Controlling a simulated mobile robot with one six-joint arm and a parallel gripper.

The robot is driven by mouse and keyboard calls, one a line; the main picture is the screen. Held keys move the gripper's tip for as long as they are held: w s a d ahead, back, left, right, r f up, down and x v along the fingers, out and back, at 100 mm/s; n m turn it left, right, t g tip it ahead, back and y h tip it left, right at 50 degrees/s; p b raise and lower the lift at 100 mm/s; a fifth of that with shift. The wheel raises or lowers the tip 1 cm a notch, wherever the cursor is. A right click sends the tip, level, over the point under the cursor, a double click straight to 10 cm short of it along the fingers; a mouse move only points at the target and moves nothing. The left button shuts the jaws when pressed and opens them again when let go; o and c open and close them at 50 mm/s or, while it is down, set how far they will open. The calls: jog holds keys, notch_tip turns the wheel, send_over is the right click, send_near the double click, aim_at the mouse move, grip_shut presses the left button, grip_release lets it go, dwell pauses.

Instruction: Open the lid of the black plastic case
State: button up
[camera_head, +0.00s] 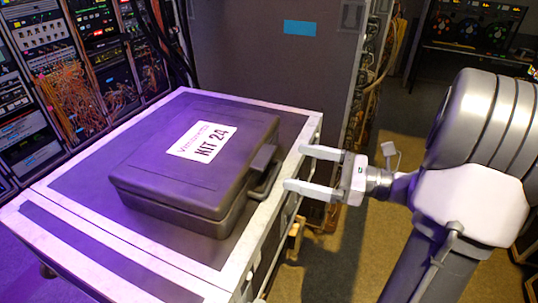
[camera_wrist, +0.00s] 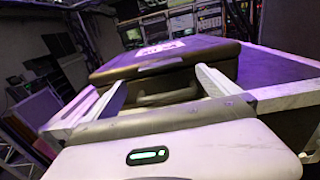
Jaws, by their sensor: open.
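The black plastic case (camera_head: 195,165) lies flat on a dark-topped flight case, its lid shut. A white label reading "KIT 24" (camera_head: 202,142) is on the lid. The case's handle (camera_head: 266,180) is on the side facing my gripper. My gripper (camera_head: 296,168) is open and empty at the table edge, just right of the handle and apart from the case. In the wrist view the case (camera_wrist: 165,58) is straight ahead, with its handle (camera_wrist: 168,95) seen between the two open fingers (camera_wrist: 155,82). The far sides of the case are hidden.
The flight case's pale metal edge (camera_head: 120,257) borders the top, which has bare room left and in front of the black case. Equipment racks with orange cables (camera_head: 68,88) stand behind left. A large grey cabinet (camera_head: 270,60) stands behind. Floor is open at right.

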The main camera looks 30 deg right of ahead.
aim_at(270, 159)
jog(key=x, duration=0.7)
jog(key=shift+w+a, duration=0.2)
